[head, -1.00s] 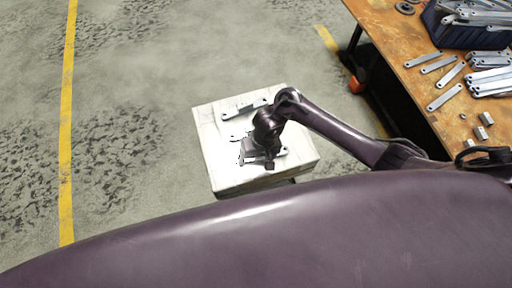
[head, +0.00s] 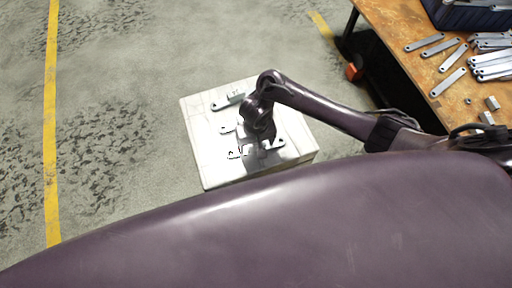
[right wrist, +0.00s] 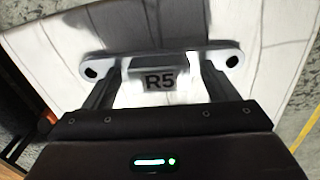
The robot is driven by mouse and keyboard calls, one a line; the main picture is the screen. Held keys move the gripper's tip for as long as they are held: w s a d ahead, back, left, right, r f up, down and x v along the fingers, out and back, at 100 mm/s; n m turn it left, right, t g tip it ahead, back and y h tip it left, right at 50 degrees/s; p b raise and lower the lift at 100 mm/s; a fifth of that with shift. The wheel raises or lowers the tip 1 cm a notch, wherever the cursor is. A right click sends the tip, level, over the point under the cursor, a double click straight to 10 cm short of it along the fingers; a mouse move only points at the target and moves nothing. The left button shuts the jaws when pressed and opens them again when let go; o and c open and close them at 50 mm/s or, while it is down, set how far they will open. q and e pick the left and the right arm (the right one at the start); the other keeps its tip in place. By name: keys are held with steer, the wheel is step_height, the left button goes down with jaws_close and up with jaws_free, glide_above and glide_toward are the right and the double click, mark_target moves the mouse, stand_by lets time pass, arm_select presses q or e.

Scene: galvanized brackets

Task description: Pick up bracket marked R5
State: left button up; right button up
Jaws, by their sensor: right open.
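The bracket marked R5 (right wrist: 160,80) is a grey metal piece with a hole at each end and a raised middle bearing the black label. It lies on a white box (head: 200,165), and its right end (head: 279,143) shows in the head view beside my gripper. My right gripper (right wrist: 158,88) is open, with one finger on each side of the labelled middle. In the head view my right gripper (head: 259,144) is over the near part of the box and hides the bracket's middle. Whether the fingers touch it, I cannot tell. My left gripper is not in view.
Another bracket (head: 228,102) lies at the back of the box, and a partly hidden one (head: 226,129) lies between. A brown workbench (head: 400,65) at the right carries several metal bars and a dark bin (head: 470,18). The floor left of the box is clear.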

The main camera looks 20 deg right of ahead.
steer(key=shift+c, duration=0.4)
steer(key=c, duration=1.2)
